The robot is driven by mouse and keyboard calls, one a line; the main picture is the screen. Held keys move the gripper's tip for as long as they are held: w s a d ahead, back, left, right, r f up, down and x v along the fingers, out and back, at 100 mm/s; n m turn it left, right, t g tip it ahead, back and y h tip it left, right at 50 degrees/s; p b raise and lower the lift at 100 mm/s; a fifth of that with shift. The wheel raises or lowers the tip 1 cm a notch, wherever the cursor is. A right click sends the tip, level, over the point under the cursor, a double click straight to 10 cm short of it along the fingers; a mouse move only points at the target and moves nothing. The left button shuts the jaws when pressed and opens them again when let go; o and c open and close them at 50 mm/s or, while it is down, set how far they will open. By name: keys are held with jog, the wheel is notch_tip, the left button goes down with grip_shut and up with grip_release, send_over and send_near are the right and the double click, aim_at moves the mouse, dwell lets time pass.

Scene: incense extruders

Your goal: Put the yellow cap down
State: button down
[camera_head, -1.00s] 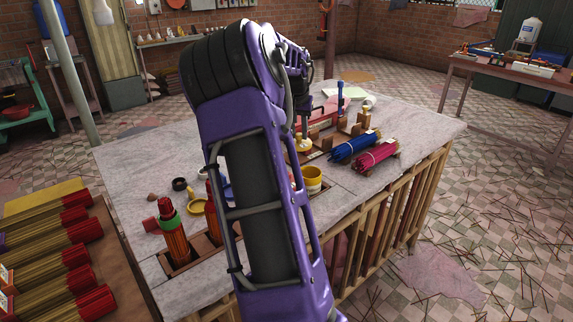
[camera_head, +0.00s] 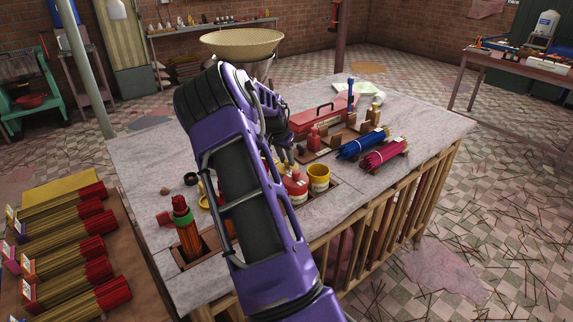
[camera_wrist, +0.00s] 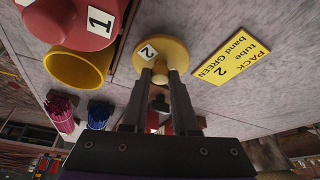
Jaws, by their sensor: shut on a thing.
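My gripper (camera_wrist: 160,78) is shut on the yellow cap (camera_wrist: 162,50), a round piece with a white label "2" in the wrist view. The fingers close around its narrow part. In the head view my arm hides most of the cap, and my gripper (camera_head: 285,158) is above the middle of the table. I cannot tell whether the cap touches the tabletop. A yellow card (camera_wrist: 234,54) reading "PACK tube 2 band GREEN" lies beside it. A red piece labelled "1" (camera_wrist: 72,18) and a yellow cup (camera_wrist: 75,70) are close by; the cup also shows in the head view (camera_head: 318,180).
Blue (camera_head: 360,143) and pink (camera_head: 383,155) stick bundles lie on the table's right side. A red toolbox (camera_head: 322,115) stands behind. Bare tabletop (camera_head: 420,128) is at the right.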

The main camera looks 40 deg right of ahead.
jog(key=shift+f, duration=1)
jog(key=shift+f, duration=0.1)
jog(key=shift+f, duration=0.15)
jog(key=c, duration=0.7)
grip_release()
jog(key=shift+r, duration=0.5)
jog(key=v, duration=1.1)
jog(key=shift+a+r, duration=0.2)
jog(key=shift+r, duration=0.05)
